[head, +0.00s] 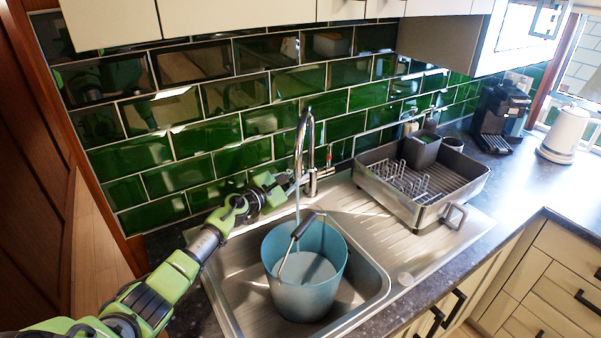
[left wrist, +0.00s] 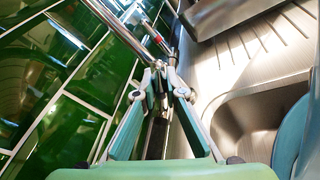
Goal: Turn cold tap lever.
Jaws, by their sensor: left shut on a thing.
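The chrome mixer tap (head: 302,135) stands behind the sink against the green tiles. In the left wrist view its pipe (left wrist: 118,30) runs in from the top left. My left gripper (head: 290,183) reaches in from the left to the tap's near side. In the left wrist view its fingertips (left wrist: 167,72) are closed together at the tap body, shut on what looks like the cold lever, which the fingers mostly hide. A red-marked part (left wrist: 156,38) shows just beyond the fingertips. A thin stream appears to run from the spout into the blue bucket. My right gripper is not in view.
The blue bucket (head: 320,292) with a dark-gripped handle stands in the steel sink (head: 232,290) and holds pale liquid. A dish rack tray (head: 390,200) sits on the drainer at right. A coffee machine (head: 500,115) and white kettle (head: 565,135) stand farther right.

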